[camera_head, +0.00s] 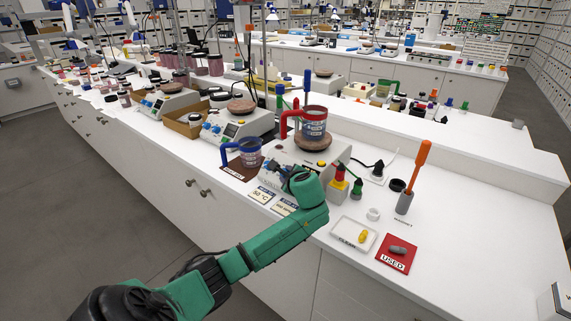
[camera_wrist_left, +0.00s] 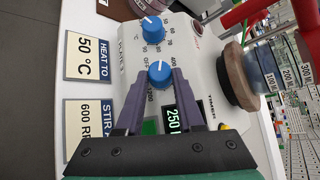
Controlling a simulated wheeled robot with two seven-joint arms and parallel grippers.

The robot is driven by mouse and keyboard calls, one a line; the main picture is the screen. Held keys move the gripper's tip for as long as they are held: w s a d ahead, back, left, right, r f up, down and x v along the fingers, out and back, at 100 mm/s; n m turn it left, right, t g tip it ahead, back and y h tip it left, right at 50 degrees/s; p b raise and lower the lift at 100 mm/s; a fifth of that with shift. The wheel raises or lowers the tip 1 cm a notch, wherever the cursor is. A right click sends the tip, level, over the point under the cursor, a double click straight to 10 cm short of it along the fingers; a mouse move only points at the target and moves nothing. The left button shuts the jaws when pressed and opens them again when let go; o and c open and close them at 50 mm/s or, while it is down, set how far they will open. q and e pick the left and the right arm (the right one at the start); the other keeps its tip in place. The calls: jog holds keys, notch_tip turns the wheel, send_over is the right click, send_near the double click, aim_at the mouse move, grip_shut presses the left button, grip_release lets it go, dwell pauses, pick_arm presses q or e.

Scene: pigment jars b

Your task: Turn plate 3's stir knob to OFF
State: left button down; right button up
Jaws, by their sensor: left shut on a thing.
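Plate 3 (camera_head: 318,155) is a white hotplate with a brown round top carrying a beaker with a red handle. In the left wrist view its panel (camera_wrist_left: 200,70) has two blue knobs, a heat knob (camera_wrist_left: 152,27) and a stir knob (camera_wrist_left: 160,73). My left gripper (camera_wrist_left: 161,82) has its dark purple fingers shut on the stir knob, one on each side. The knob's white pointer line is toward its upper part, near the dial numbers. A lit display (camera_wrist_left: 173,120) reads 250. In the head view my green arm and left gripper (camera_head: 289,181) cover much of the panel.
Cards reading HEAT TO 50 °C (camera_wrist_left: 88,57) and STIR 600 lie beside the plate. A blue-handled mug (camera_head: 250,152) stands on a brown mat at left. A red USED mat (camera_head: 397,253), a white tray (camera_head: 354,235) and an orange-handled tool (camera_head: 421,165) are at right.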

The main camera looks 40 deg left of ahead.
pick_arm(q)
jog(key=n+g+p, duration=0.1)
jog(key=r+n+g+p, duration=0.1)
jog(key=p, duration=0.1)
jog(key=shift+w+n+h, duration=0.2)
jog(key=shift+n+h, duration=0.1)
jog(key=shift+n, duration=0.1)
jog(key=shift+w+n+g+h+p, duration=0.15)
jog(key=shift+n+g+h+p, duration=0.35)
jog(key=shift+n+g+p, duration=0.5)
jog(key=shift+w+a+n+g+h+p, duration=0.15)
jog(key=shift+n+g+h+p, duration=0.4)
jog(key=shift+n, duration=0.55)
jog(key=shift+a+n+g+h, duration=0.15)
jog(key=shift+n+g+h, duration=0.2)
jog(key=shift+n+h, duration=0.4)
jog(key=c, duration=0.5)
grip_release()
